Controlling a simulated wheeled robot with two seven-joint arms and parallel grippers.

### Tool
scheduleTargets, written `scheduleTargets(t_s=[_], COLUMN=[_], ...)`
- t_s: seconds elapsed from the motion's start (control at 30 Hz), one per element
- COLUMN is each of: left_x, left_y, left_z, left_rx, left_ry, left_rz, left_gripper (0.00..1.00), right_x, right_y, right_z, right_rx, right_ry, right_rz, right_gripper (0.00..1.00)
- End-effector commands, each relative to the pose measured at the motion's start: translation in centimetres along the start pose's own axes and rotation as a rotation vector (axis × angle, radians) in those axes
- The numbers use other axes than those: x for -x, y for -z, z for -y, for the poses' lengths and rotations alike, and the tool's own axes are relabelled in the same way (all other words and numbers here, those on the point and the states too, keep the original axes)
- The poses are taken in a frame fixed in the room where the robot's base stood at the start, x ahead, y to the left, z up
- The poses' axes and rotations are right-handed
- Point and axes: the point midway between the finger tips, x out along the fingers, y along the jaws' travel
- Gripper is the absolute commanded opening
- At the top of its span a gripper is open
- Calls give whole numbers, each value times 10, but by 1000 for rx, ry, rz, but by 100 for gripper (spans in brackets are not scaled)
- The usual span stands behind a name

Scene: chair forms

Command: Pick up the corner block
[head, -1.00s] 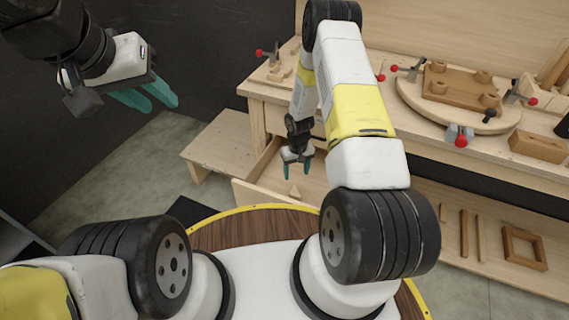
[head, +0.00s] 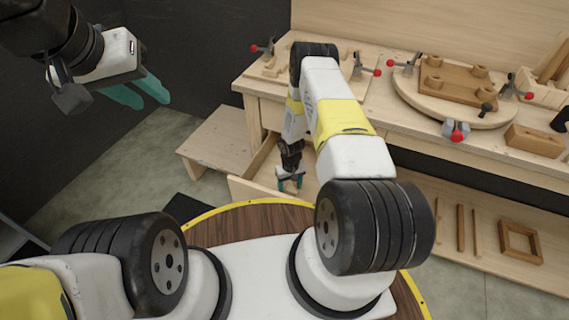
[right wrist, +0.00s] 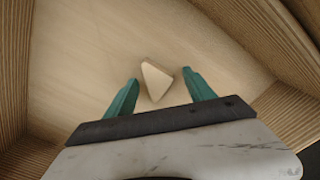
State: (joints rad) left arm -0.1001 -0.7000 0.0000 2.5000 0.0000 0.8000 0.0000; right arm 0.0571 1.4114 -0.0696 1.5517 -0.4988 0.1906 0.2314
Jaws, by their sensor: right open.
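The corner block (right wrist: 156,80) is a small pale wooden triangular piece. It lies on the floor of an open drawer (right wrist: 80,60) in the right wrist view, just ahead of and between my fingertips. My right gripper (right wrist: 160,92) is open and empty, with its teal fingers to either side of the block and no contact that I can make out. In the head view my right gripper (head: 290,186) is down in the drawer (head: 240,188), and the block cannot be made out there. My left gripper (head: 140,94) hangs empty at the upper left, its teal fingers apart.
The drawer walls (right wrist: 262,30) rise close on both sides. The workbench (head: 400,120) above carries a round board (head: 455,112), clamps and wooden parts. A lower shelf (head: 490,250) holds sticks and a square frame (head: 520,242). A low wooden step (head: 218,138) stands left of the drawer.

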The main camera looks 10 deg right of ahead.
Motion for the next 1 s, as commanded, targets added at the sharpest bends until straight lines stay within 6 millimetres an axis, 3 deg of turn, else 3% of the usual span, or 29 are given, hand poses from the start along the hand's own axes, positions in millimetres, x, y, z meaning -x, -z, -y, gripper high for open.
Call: scheduleTargets(t_s=[0.1,0.4,0.73,1.0], left_x=[0,0,0,0], left_y=[0,0,0,0], left_z=[0,0,0,0], left_rx=[0,0,0,0], left_ry=[0,0,0,0], left_rz=[0,0,0,0], left_gripper=[34,34,34,34], right_x=[0,1,10,62], right_y=[0,0,1,2], right_z=[0,0,0,-1], right_rx=[0,0,-1,-1], right_ry=[0,0,-1,-1], right_rz=[0,0,-2,-4], right_gripper=[59,0,0,0])
